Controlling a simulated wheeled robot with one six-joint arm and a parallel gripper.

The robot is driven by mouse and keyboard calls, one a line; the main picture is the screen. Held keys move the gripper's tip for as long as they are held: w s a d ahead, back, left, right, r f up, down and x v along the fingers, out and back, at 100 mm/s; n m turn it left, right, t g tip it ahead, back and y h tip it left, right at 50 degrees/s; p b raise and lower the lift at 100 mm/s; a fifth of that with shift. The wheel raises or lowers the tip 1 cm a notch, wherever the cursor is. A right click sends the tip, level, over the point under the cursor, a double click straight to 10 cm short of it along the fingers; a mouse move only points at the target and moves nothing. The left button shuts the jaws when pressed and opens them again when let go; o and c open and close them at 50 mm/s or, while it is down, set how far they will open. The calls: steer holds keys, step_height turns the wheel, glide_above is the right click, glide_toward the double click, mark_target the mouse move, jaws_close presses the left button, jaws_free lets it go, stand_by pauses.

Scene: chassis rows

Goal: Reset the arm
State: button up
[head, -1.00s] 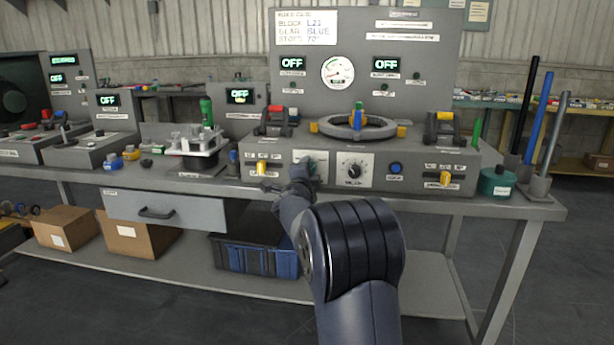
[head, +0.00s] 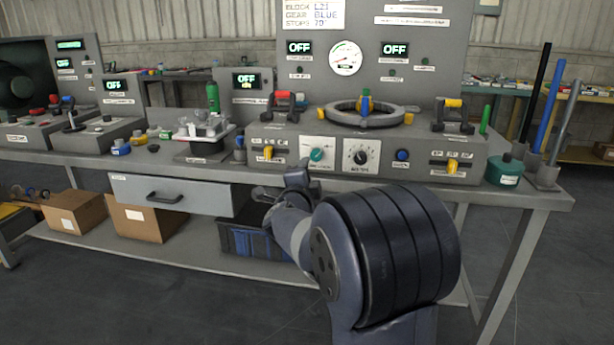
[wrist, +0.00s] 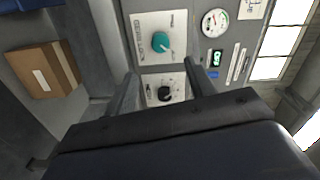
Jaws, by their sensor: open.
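My gripper (wrist: 163,88) is open and empty in the wrist view, its two fingers apart. Beyond the fingers is the control panel with a teal knob (wrist: 161,42) and a black dial (wrist: 165,93). In the head view my gripper (head: 262,194) is held in front of the bench edge, below and left of the teal knob (head: 316,155). It appears clear of the panel. My forearm fills the lower middle and hides part of the lower shelf.
The grey bench (head: 545,196) carries a console with a ring fixture (head: 366,116), handles and yellow switches. A drawer (head: 160,196) hangs at left. Cardboard boxes (head: 72,213) and a blue crate (head: 250,240) sit on the lower shelf. Upright rods (head: 545,115) stand at right.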

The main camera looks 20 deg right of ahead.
mark_target(315, 157)
stand_by(0.4)
steer(key=x, duration=1.1)
steer(key=shift+s+b, duration=0.1)
steer(key=shift+b, duration=0.3)
